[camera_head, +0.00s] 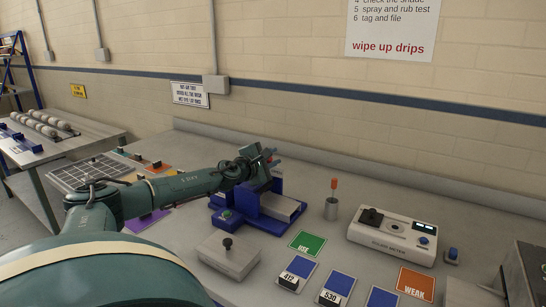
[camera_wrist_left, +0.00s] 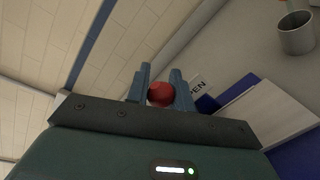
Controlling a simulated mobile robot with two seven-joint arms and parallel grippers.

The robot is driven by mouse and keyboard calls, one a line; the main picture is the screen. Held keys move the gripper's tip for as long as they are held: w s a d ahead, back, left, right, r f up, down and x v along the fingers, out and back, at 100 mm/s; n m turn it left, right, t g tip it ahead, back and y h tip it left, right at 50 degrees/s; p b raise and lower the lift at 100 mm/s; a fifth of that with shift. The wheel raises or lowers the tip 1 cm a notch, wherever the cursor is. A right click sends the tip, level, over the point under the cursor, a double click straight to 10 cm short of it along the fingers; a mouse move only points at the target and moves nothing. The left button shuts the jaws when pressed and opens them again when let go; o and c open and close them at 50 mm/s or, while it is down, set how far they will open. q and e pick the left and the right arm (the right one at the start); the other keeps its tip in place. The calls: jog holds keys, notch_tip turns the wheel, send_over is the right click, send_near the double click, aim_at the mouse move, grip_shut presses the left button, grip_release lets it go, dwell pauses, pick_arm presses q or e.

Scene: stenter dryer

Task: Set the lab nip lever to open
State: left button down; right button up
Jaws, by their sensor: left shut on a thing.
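The lab nip is a blue device (camera_head: 262,218) with a pale block or roller on it, standing on the grey bench. My left gripper (camera_head: 270,160) is above its far side, with the arm reaching over from the left. In the left wrist view my left gripper (camera_wrist_left: 162,80) is shut on a red ball knob (camera_wrist_left: 160,94), which sits between the two blue-grey fingers. The lever's shaft is hidden behind the gripper. A white label (camera_wrist_left: 199,88) with the letters "PEN" showing lies just right of the fingers. My right gripper is not in view.
A metal cup (camera_head: 331,210) with an orange-handled tool stands right of the nip. A white meter (camera_head: 392,236) is further right. A grey box with a black knob (camera_head: 228,256), a green USE card (camera_head: 307,243) and an orange WEAK card (camera_head: 415,283) lie nearer.

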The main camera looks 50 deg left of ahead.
pick_arm(q)
jog(key=shift+d+m, duration=0.15)
jog(key=shift+m, duration=0.15)
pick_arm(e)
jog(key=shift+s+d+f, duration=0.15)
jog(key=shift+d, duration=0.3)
pick_arm(q)
jog(key=shift+f, duration=0.1)
jog(key=c, duration=1.3)
grip_release()
jog(key=shift+o, duration=0.5)
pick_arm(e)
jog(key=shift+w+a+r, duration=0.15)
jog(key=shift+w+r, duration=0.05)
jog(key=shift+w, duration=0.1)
pick_arm(q)
jog(key=shift+f, duration=0.1)
jog(key=shift+d, duration=0.1)
jog(key=shift+s+f, duration=0.1)
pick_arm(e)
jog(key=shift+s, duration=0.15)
